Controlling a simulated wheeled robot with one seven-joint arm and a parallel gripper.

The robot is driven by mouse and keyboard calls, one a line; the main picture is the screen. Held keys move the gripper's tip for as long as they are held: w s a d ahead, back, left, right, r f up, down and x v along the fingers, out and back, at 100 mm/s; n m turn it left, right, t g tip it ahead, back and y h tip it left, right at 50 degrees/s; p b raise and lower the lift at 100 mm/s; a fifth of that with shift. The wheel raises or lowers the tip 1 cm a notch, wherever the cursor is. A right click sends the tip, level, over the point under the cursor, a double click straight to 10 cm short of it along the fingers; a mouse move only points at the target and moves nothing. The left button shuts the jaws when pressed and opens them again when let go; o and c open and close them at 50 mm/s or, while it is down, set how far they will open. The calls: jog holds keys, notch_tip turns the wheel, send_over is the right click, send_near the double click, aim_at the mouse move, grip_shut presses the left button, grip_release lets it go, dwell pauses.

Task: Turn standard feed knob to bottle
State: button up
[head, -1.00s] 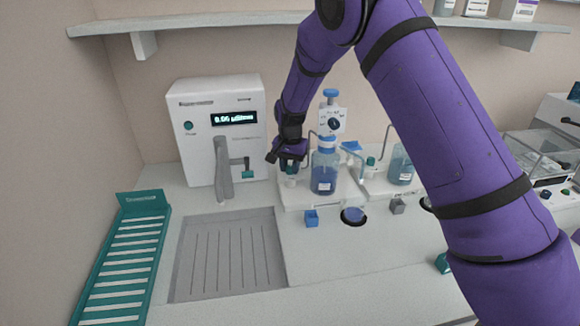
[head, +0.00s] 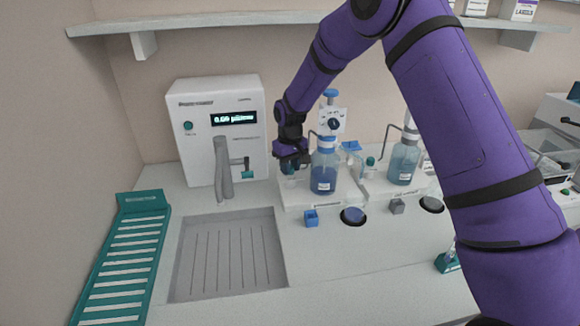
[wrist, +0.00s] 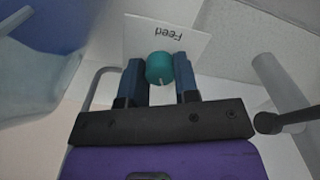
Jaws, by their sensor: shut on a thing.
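The feed knob (wrist: 159,68) is a small teal cylinder with a white pointer mark, in front of a white plate labelled "Feed" in the wrist view. My gripper (wrist: 160,75) has one blue finger on each side of the knob and is shut on it. In the head view my gripper (head: 291,161) is at the left of the first station, and it hides most of the knob. The bottle (head: 324,172), with blue liquid and a blue cap, stands just right of my gripper on the station's white base.
A white dispenser with a display (head: 221,130) stands at the left. A second bottle (head: 403,163) and its teal knob (head: 370,162) are to the right. A sink grate (head: 230,255) and teal rack (head: 127,262) are front left.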

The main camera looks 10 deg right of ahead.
jog(key=shift+n, duration=2)
jog(key=o, duration=0.9)
notch_tip(320, 180, up, 4)
jog(key=shift+f, duration=0.1)
jog(key=s, duration=0.5)
jog(key=s+d, duration=0.1)
jog(key=s, duration=0.4)
jog(key=s+d+r, duration=0.1)
jog(key=s, duration=0.4)
jog(key=shift+s+r, duration=0.1)
jog(key=shift+s, duration=0.3)
